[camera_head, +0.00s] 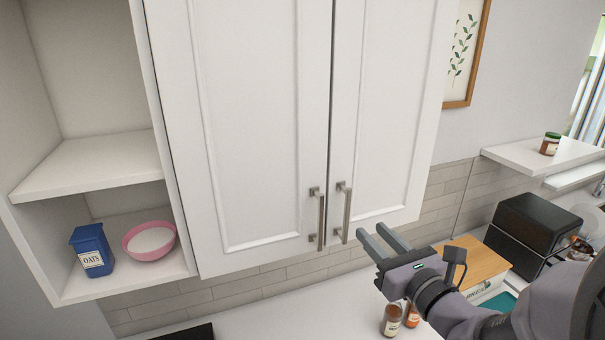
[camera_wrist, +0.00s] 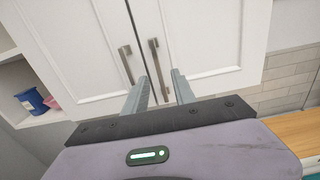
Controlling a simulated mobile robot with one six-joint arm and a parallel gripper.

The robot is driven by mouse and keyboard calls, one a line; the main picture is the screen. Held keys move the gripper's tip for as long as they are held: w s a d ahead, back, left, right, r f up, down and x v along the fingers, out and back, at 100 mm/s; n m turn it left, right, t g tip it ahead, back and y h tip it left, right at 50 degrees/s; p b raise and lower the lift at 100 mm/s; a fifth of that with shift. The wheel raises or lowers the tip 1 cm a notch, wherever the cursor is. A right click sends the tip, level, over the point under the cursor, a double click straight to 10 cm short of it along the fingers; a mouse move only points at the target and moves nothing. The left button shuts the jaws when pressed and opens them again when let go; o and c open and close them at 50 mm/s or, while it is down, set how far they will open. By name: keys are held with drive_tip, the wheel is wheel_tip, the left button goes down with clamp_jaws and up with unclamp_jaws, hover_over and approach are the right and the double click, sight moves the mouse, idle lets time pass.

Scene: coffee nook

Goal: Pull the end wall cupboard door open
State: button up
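The white wall cupboard has two panelled doors, left (camera_head: 255,120) and right (camera_head: 388,110), both shut. A metal bar handle stands upright on each, left (camera_head: 320,219) and right (camera_head: 345,212), close to the seam at the bottom. My gripper (camera_head: 372,232) is open and empty, just right of the right handle and near that door's lower edge. In the wrist view the right handle (camera_wrist: 159,66) lies beyond the fingers, near the left fingertip. No contact shows between the fingers and the handle.
An open shelf unit (camera_head: 95,165) at left holds a blue oats box (camera_head: 92,250) and a pink bowl (camera_head: 150,242). Below are jars (camera_head: 391,320), a wooden-topped box (camera_head: 475,258) and a black bread bin (camera_head: 530,228). A small shelf (camera_head: 530,158) is at right.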

sight(348, 210)
drive_tip(key=x, duration=0.3)
drive_tip(key=p+x, duration=0.1)
drive_tip(key=x, duration=0.6)
drive_tip(key=shift+w+a+f+p, duration=0.1)
drive_tip(key=shift+w+a+p, duration=0.1)
drive_tip(key=shift+a+p, duration=0.2)
clamp_jaws()
idle(0.6)
